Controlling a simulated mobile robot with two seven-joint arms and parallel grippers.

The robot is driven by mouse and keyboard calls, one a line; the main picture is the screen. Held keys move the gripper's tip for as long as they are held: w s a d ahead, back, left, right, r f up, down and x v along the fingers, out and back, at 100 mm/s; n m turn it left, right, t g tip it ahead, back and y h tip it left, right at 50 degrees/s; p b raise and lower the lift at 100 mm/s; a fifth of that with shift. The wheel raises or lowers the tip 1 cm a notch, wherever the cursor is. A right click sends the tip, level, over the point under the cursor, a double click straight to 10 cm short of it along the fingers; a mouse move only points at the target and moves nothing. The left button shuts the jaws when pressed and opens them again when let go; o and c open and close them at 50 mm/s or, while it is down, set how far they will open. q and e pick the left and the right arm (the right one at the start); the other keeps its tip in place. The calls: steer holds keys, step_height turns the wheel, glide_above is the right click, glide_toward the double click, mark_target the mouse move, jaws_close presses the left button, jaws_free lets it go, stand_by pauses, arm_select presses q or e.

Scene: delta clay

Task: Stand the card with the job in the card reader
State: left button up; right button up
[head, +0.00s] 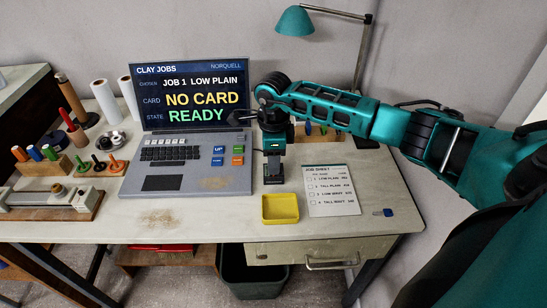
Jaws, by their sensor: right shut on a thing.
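My right gripper (273,163) points down just right of the laptop, over a small dark block that looks like the card reader (273,181). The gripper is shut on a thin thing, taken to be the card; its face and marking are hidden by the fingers. I cannot tell whether the card touches the reader. The laptop screen (192,97) reads "JOB 1 LOW PLAIN", "NO CARD" and "READY". My left gripper is not in view.
A yellow tray (280,220) stands empty in front of the reader. A job sheet (331,191) and a small blue item (383,212) lie to its right. Coloured pieces in a rack (315,136) show partly behind my arm. A teal lamp (295,21) stands behind. Tools fill the left side.

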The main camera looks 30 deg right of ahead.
steer(key=o, duration=1.1)
steer(key=shift+o, duration=0.2)
steer(key=shift+o, duration=1.3)
steer(key=shift+r, duration=0.1)
steer(key=shift+r+p, duration=2.55)
steer(key=shift+r, duration=0.9)
